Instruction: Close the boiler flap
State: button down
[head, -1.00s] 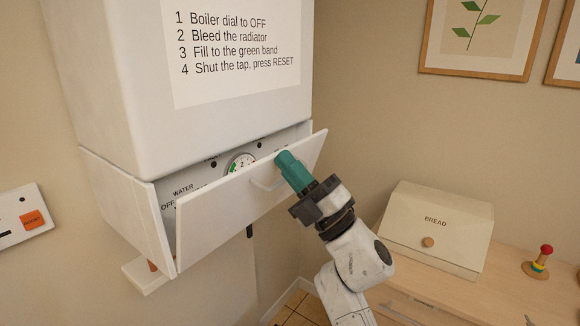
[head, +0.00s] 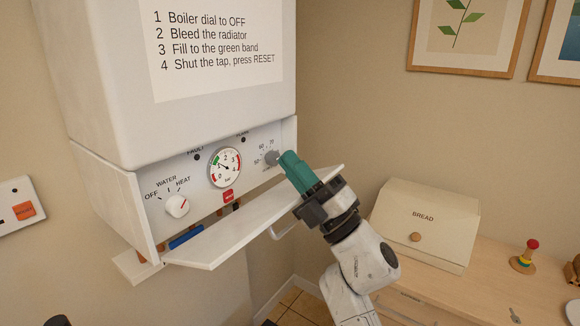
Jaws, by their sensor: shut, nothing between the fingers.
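The white boiler flap (head: 245,226) hangs open at the bottom of the boiler (head: 180,100), lying close to level and sticking out towards me. My gripper (head: 285,160), with teal fingers, is shut and empty. Its tips are above the right end of the flap, in front of the panel close to the temperature knob (head: 271,157); I cannot tell whether they touch it.
The panel carries a dial (head: 177,206), a gauge (head: 225,167) and a red button (head: 228,196). A blue part (head: 186,237) shows beneath. A bread bin (head: 424,225) stands on the wooden cabinet (head: 480,285) at right. A switch plate (head: 18,211) is on the left wall.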

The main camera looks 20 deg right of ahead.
jog(key=shift+s+d+f, duration=0.15)
jog(key=shift+s+f, duration=0.1)
jog(key=shift+f, duration=0.1)
jog(key=s+d, duration=0.4)
jog(key=s, duration=0.2)
jog(key=shift+s+f+b, duration=0.3)
jog(key=shift+s+b, duration=0.1)
jog(key=shift+b, duration=0.05)
